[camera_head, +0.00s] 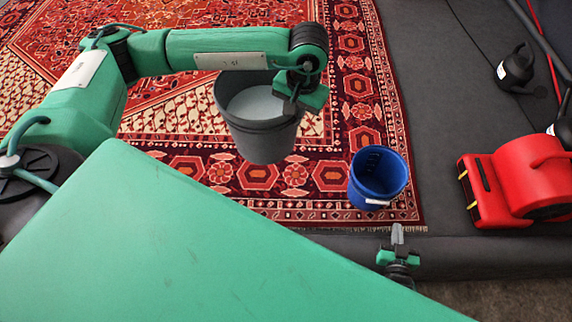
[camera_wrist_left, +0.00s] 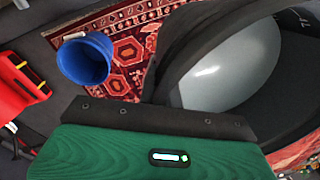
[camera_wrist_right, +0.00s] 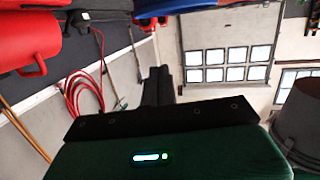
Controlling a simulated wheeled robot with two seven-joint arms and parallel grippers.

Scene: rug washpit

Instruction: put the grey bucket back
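The grey bucket (camera_head: 262,138) is near the top middle of the head view, over the patterned rug, with pale grey liquid inside. It looks close to upright; its base hides the rug behind it, so any gap below is hard to judge. My left gripper (camera_head: 291,104) is at its right rim and appears shut on that rim. In the left wrist view the bucket (camera_wrist_left: 285,85) fills the right side, its dark rim running into the fingers. My right gripper (camera_head: 397,236) is low, right of centre, empty, with its fingers together in the right wrist view (camera_wrist_right: 160,85).
A blue bucket (camera_head: 378,180) stands at the rug's (camera_head: 340,120) near right corner. A red blower (camera_head: 515,183) and a black bottle (camera_head: 515,68) are on the dark floor at right. Dark floor (camera_head: 430,110) between rug and blower is clear. A raised dark edge runs along the front.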

